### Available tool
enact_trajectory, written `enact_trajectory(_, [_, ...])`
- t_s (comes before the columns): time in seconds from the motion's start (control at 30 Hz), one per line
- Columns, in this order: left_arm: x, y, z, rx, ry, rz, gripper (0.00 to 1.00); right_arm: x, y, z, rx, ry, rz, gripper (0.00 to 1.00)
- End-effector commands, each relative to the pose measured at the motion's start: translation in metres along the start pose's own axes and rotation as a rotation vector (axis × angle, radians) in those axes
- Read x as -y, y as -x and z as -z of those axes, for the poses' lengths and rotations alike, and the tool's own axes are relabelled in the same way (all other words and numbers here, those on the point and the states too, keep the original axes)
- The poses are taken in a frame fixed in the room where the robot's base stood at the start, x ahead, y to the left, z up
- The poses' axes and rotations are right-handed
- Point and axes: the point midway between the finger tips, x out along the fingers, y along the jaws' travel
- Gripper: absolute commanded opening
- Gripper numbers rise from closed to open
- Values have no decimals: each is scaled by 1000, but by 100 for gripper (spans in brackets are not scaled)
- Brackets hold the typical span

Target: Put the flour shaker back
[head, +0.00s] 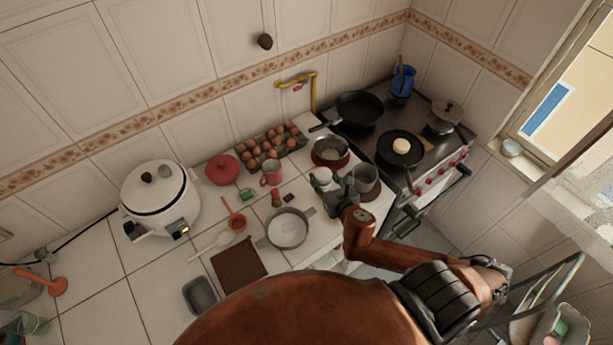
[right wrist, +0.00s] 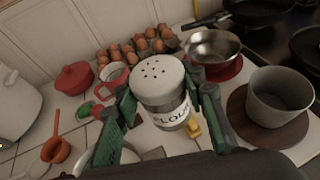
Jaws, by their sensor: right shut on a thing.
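The flour shaker (right wrist: 162,90) has a white lid with holes and a label reading "FLOUR". My right gripper (right wrist: 165,108) is shut on it, with a green-padded finger on each side, in the right wrist view. In the head view the shaker's white top (head: 323,174) shows beside my right gripper (head: 327,186), over the right part of the white counter. The shaker looks upright. Its base is hidden, so I cannot tell whether it touches the counter. My left gripper is not in view.
A grey pot (right wrist: 279,98) on a round wooden board stands close to the right. A steel pan (head: 331,150), egg tray (head: 268,150) and red-and-white mug (head: 271,173) are behind. A pan of white content (head: 287,229) is at left. The stove (head: 430,130) is further right.

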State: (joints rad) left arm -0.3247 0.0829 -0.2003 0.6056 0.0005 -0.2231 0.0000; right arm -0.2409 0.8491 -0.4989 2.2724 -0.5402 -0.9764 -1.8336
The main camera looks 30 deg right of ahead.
Motion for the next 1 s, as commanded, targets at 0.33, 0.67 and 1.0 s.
enact_trajectory(0.33, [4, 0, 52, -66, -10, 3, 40, -2, -12, 1, 2, -1, -2, 9])
enact_trajectory(0.67, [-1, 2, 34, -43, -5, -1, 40, -6, -93, 2, 1, -3, -1, 9])
enact_trajectory(1.0, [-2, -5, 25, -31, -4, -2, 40, -8, -150, 31, 0, -1, -1, 9])
